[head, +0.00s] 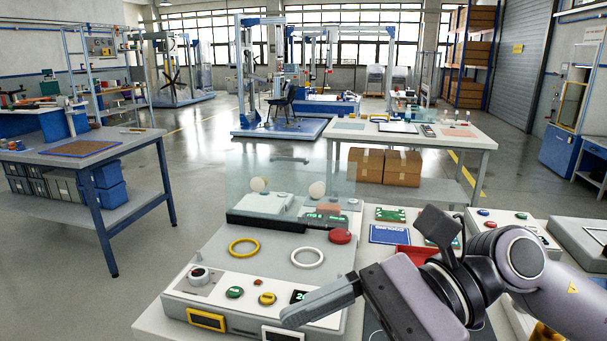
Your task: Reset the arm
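My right arm (555,285) comes in from the lower right, and its gripper (322,301) reaches left over the front right part of a white control console (217,250). One long grey finger shows, pointing left above the console's front edge. The second finger is not clear, so I cannot tell the opening. I see nothing held. A dark block (437,226) rises from the wrist. My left arm and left gripper are not in view.
The console carries a yellow ring (244,247), a white ring (307,257), a red button (340,236) and a clear shield (290,180). A blue card (389,234) and red tray (411,254) lie beside it. Side table (133,150) stands left; open floor lies between.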

